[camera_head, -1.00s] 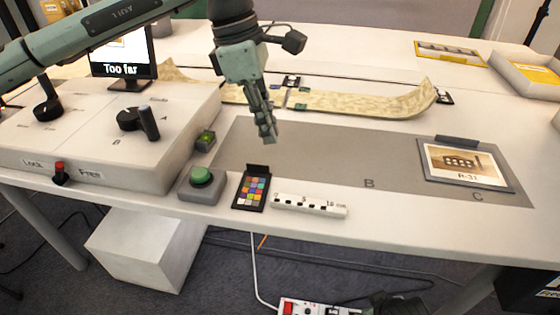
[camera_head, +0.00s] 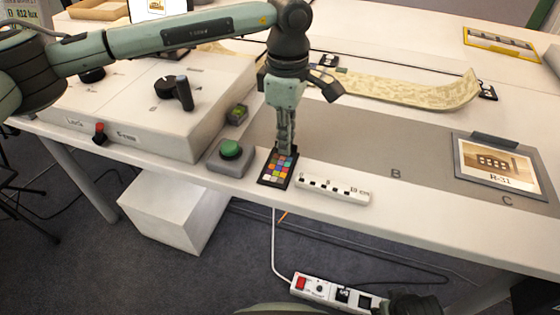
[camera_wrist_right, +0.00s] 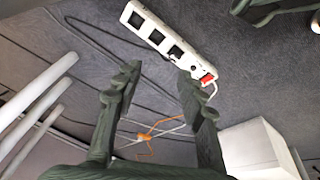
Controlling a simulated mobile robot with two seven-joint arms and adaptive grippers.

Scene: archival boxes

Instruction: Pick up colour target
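The colour target (camera_head: 278,170) is a small black card with a grid of coloured patches. It lies flat near the table's front edge in the head view, between the green button box and the white scale bar. My left gripper (camera_head: 286,150) points down over the card's back end, with its fingertips at or just above it and hiding that end. Its fingers look close together, seen edge-on, so I cannot tell if they hold the card. My right gripper (camera_wrist_right: 158,80) is open and empty in the right wrist view, above the floor.
A green button box (camera_head: 230,157) stands left of the card, and a white scale bar (camera_head: 333,190) lies to its right. A framed picture (camera_head: 499,165) lies at the right on the grey mat (camera_head: 400,155). A power strip (camera_head: 330,293) is on the floor.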

